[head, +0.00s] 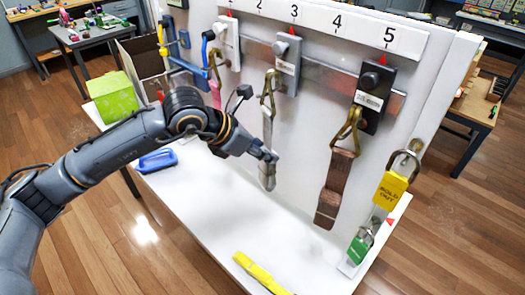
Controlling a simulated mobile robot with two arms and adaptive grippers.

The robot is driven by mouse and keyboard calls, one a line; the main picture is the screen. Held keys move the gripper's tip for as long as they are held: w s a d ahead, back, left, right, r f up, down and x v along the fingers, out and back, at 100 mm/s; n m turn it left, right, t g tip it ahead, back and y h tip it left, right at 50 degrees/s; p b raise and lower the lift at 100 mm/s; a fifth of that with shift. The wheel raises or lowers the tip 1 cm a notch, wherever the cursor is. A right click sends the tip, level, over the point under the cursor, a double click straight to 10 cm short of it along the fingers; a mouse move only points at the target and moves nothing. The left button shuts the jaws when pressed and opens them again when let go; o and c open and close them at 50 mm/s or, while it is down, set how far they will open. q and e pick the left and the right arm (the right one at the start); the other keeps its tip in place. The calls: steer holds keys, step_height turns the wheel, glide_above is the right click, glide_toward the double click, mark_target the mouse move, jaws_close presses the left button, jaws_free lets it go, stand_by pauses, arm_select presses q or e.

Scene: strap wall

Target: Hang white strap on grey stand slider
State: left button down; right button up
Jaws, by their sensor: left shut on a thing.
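The white strap (268,130) hangs almost upright below its brass hook (267,88), in front of the white wall panel. The grey slider (287,62) sits on the metal rail under number 3. The top of the hook is beside the slider's left edge; I cannot tell whether it is caught on the slider's peg. My left gripper (265,157) is shut on the lower part of the strap, and the strap's end shows below the fingers. My right gripper is out of view.
A brown strap (337,185) hangs from the black slider (374,95) under 5. A pink strap (215,95) is near the white slider (229,45) at 1. Yellow (391,190) and green tags hang at right. A blue object (158,160) and yellow strap (262,274) lie on the white shelf.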

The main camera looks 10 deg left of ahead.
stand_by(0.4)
arm_select(q)
steer(key=c, duration=0.9)
jaws_free()
steer(key=shift+o, duration=0.2)
